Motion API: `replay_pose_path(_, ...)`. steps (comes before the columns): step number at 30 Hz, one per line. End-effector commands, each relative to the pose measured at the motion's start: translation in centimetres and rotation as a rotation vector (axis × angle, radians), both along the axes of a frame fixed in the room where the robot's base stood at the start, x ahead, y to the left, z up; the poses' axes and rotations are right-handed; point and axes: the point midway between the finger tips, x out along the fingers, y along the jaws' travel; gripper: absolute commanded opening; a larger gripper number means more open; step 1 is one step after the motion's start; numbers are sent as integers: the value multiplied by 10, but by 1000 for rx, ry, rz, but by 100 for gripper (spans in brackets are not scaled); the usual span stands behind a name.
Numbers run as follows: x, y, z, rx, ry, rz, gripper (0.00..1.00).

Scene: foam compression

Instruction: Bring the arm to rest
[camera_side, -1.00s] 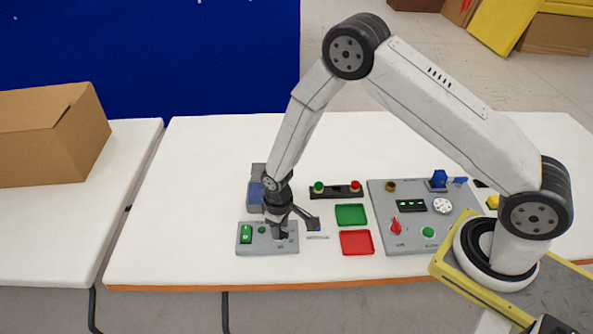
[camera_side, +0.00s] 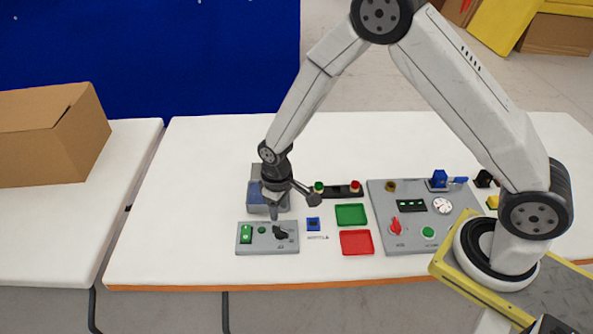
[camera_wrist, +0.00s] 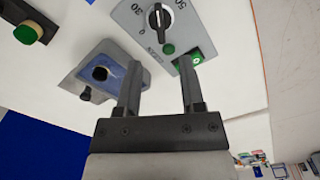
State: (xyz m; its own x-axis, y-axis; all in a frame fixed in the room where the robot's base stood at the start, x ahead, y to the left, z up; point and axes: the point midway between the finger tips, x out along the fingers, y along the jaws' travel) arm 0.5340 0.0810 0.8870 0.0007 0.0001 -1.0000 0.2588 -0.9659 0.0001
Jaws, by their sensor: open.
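My gripper (camera_side: 274,212) hangs in the side view above the back edge of a small grey control box (camera_side: 266,250), clear of its black knob (camera_side: 280,232). In the wrist view my gripper (camera_wrist: 160,85) has its two fingers apart with nothing between them. The control box's black dial (camera_wrist: 158,18) and two green buttons lie beyond the fingertips. A grey and blue press-like unit (camera_side: 256,192) stands behind the box, partly hidden by my gripper; its blue top with a dark round hole (camera_wrist: 100,73) shows left of the fingers in the wrist view.
A small blue block (camera_side: 313,224) lies on the white table (camera_side: 190,190), right of the control box. Green (camera_side: 351,214) and red (camera_side: 356,242) trays, a black button bar (camera_side: 343,191) and a large grey panel (camera_side: 412,240) are farther right. The table's left part is clear.

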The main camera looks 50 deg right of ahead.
Motion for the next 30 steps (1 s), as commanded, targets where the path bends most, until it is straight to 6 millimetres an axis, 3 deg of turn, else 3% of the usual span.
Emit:
replay_pose_path(11, 0, 0, 2, 0, -1, -1, 50)
replay_pose_path(16, -3, -5, 11, 2, -12, -13, 50)
replay_pose_path(23, -17, -20, 44, 9, -47, -54, 50)
replay_pose_path(30, -46, -41, 85, 17, -101, -113, 50)
